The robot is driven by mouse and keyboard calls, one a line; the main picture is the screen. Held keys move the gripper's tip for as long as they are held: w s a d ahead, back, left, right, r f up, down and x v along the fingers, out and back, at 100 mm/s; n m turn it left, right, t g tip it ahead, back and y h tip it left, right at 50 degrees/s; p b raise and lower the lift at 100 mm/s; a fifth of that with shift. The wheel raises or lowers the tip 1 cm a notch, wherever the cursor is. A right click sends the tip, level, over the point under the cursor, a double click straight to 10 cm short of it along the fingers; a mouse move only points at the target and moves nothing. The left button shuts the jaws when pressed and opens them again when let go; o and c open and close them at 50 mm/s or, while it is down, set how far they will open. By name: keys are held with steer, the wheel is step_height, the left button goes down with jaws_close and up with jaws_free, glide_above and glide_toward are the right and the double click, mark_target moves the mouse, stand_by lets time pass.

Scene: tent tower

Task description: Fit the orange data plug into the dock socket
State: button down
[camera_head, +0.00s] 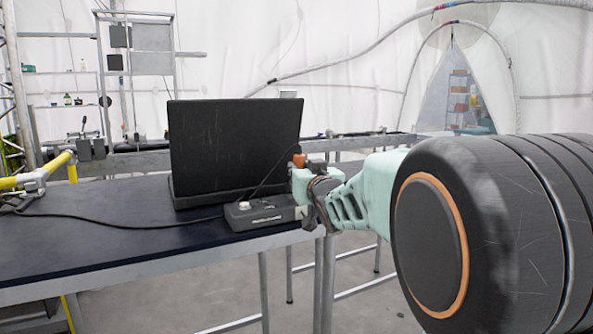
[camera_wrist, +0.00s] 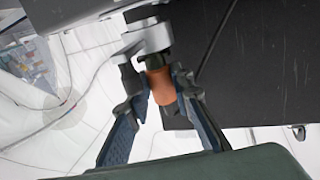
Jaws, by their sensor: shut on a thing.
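The orange data plug (camera_head: 299,160) shows just above my gripper (camera_head: 303,183), at the right edge of the laptop in the head view. In the wrist view my gripper (camera_wrist: 158,82) is shut on the orange plug (camera_wrist: 161,88), one finger on each side. A dark dock box (camera_head: 262,212) with a pale round knob lies on the table below and left of my gripper. I cannot make out its socket. A light grey fitting (camera_wrist: 150,37) lies just past the plug's dark end in the wrist view; I cannot tell whether they touch.
An open black laptop (camera_head: 235,147) stands on the dark table (camera_head: 120,245) behind the dock. A thin cable runs in front of its screen, and a black cable crosses the table. Yellow tubing (camera_head: 48,170) is at the left. The table's front left is mostly clear.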

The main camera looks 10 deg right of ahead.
steer(key=shift+f+b, duration=0.6)
steer(key=shift+b, duration=0.05)
steer(key=c, duration=1.6)
jaws_free()
step_height(320, 180, up, 10)
steer(key=shift+d, duration=0.1)
